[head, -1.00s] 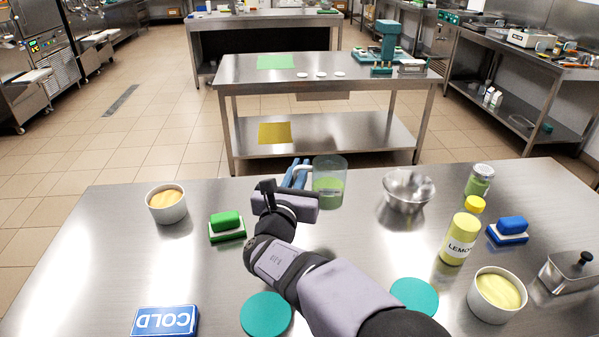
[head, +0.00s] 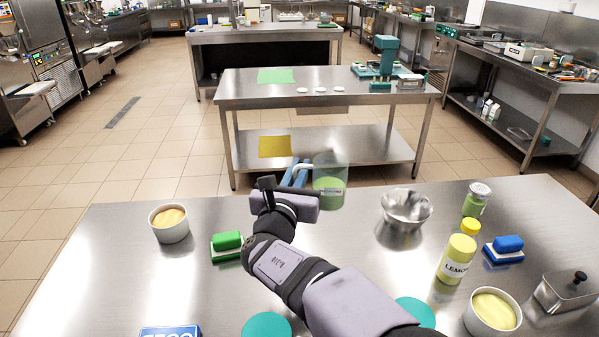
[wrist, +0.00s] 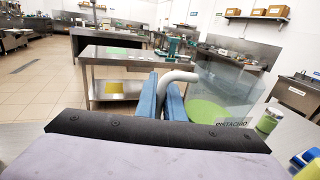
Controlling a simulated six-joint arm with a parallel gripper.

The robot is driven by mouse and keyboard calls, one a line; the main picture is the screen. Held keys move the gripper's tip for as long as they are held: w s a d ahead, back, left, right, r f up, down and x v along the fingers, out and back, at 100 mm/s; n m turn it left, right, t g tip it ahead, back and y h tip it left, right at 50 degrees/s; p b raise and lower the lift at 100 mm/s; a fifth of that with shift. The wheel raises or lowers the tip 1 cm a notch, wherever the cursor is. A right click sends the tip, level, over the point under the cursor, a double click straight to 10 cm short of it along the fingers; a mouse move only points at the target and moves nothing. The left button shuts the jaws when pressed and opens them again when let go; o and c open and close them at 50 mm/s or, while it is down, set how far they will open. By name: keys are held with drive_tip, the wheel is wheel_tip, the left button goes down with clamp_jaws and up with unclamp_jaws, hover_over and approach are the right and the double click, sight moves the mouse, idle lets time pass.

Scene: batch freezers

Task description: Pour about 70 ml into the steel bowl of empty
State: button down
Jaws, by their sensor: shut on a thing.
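My gripper (head: 296,174) is shut on the handle of a clear jug (head: 331,172) holding green liquid. The jug is held roughly upright at the far edge of the steel table, to the left of the bowl. In the wrist view the blue fingers (wrist: 168,98) close on the pale curved handle, and the jug (wrist: 225,92) with its label, partly readable as "pistachio", shows to their right. The steel bowl (head: 407,207) stands on the table to the right of the jug, apart from it. Its inside is only partly visible.
Right of the bowl stand a green jar (head: 476,200), a yellow LEMON bottle (head: 457,259), a blue brush (head: 506,248), a cream-filled tub (head: 493,311) and a steel container (head: 566,290). Left are another tub (head: 170,223) and a green brush (head: 227,246). The table between jug and bowl is clear.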

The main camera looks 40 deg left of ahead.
drive_tip(key=shift+r, duration=0.1)
wheel_tip(320, 180, up, 7)
drive_tip(key=p, duration=0.7)
drive_tip(key=w+f+b, duration=0.1)
drive_tip(key=w+f, duration=0.3)
drive_tip(key=f, duration=0.2)
drive_tip(key=w+f+b, duration=0.2)
drive_tip(key=w+f, duration=0.3)
drive_tip(key=f, duration=0.2)
drive_tip(key=w+a+f+b, duration=0.1)
drive_tip(key=w+f, duration=0.3)
drive_tip(key=f, duration=0.3)
drive_tip(key=shift+w+f+b, duration=0.15)
drive_tip(key=shift+f+b, duration=0.05)
drive_tip(key=shift+b, duration=0.15)
drive_tip(key=shift+w+d+f, duration=0.15)
drive_tip(key=shift+w+f, duration=0.15)
drive_tip(key=shift+f, duration=0.35)
